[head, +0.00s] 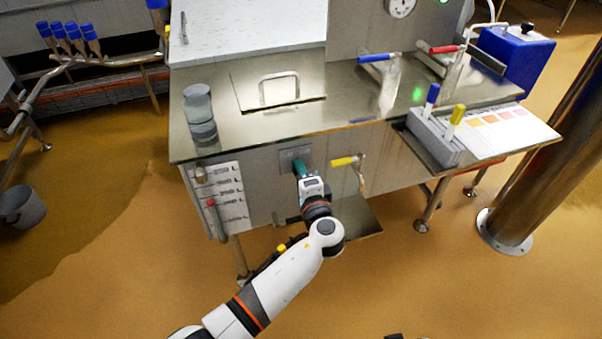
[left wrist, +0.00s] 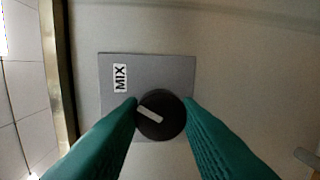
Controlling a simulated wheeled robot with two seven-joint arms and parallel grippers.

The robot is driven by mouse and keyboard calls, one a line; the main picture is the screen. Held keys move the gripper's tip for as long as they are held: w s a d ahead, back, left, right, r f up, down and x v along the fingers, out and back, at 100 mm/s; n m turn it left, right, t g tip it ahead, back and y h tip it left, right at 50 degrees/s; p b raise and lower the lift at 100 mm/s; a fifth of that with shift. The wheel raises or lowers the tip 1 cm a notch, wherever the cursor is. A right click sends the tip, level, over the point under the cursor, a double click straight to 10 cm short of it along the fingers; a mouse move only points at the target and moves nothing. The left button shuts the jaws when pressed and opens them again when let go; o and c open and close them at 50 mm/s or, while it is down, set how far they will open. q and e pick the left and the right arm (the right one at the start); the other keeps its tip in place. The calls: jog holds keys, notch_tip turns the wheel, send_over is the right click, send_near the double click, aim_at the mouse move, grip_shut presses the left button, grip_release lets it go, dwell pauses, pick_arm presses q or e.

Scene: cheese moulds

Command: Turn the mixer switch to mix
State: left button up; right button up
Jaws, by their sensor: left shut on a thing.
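The mixer switch is a round black knob (left wrist: 165,130) with a pale pointer bar, on a grey plate (left wrist: 180,70) marked with a white MIX label (left wrist: 121,78). In the left wrist view the pointer slants toward the left and slightly up, while the label is farther up and to the left. My left gripper (left wrist: 161,108) is shut on the knob, one teal finger on each side. In the head view my left gripper (head: 300,169) reaches the switch plate (head: 287,154) on the vat's front, and its wrist hides the knob.
A yellow-handled valve (head: 343,161) sticks out just right of the switch. A litre scale (head: 222,196) is on the left of the vat front. A rack (head: 434,138) holds blue and yellow handles at the right. The floor in front is open.

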pick_arm(q)
jog(key=o, duration=1)
jog(key=shift+f, duration=0.1)
jog(key=shift+c, duration=0.2)
jog(key=p+v, duration=0.1)
jog(key=v, duration=1.1)
pick_arm(e)
jog(key=shift+s+f, duration=0.2)
jog(key=shift+f, duration=0.65)
jog(key=shift+s+f, duration=0.2)
jog(key=shift+f, duration=0.6)
